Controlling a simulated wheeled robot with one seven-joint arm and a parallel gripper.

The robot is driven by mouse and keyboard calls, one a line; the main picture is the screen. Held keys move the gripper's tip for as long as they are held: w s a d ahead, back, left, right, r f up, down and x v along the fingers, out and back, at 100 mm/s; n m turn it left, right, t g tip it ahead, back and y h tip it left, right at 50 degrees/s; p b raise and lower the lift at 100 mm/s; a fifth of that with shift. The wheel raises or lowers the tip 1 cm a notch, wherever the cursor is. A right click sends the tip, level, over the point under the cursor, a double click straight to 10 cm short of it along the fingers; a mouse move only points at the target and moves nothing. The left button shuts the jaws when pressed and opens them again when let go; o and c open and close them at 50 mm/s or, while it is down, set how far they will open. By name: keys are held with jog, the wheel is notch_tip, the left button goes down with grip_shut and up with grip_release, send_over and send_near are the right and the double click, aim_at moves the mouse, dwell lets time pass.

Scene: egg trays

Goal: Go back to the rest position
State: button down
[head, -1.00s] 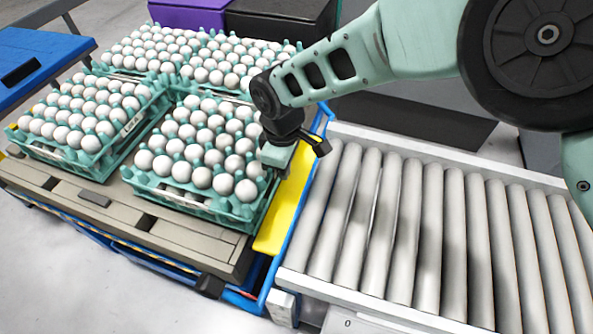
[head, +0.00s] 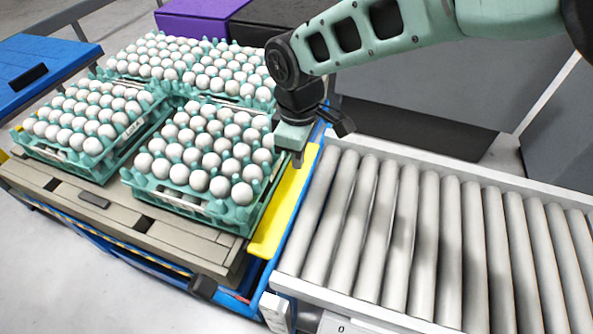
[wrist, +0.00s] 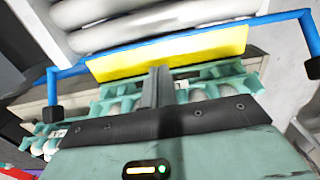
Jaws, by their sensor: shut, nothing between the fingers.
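My gripper (head: 297,160) is shut and empty in the head view. It hangs above the right edge of the nearest egg tray (head: 190,208), beside the yellow strip (head: 285,205). In the wrist view my gripper's closed fingers (wrist: 156,88) point toward the yellow strip (wrist: 170,55), with parts of a teal tray (wrist: 180,96) and a few eggs behind them. Whether the fingers touch anything is not clear, but they appear to be above the tray.
Several teal trays full of white eggs stand on a pallet (head: 175,238) at left. A roller conveyor (head: 430,240) with bare rollers lies to the right. A blue box (head: 40,65), a purple box (head: 195,20) and a black box (head: 275,22) are farther back.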

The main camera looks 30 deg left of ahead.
jog(key=shift+r, duration=1.45)
jog(key=s+d+r+m+p, duration=0.1)
jog(key=d+r+m, duration=0.2)
jog(key=d+r, duration=0.35)
jog(key=s+d+r+m, duration=0.1)
jog(key=d+r+m, duration=0.15)
jog(key=d, duration=0.65)
jog(key=s+d+r+m, duration=0.1)
jog(key=s+d+m, duration=0.2)
jog(key=d, duration=0.7)
jog(key=s+d+m+p, duration=0.1)
jog(key=s+d+m, duration=0.3)
jog(key=s+d, duration=0.3)
jog(key=d, duration=0.3)
jog(key=shift+s+d+r+y, duration=0.15)
jog(key=shift+d+r+y, duration=0.15)
jog(key=shift+r, duration=0.1)
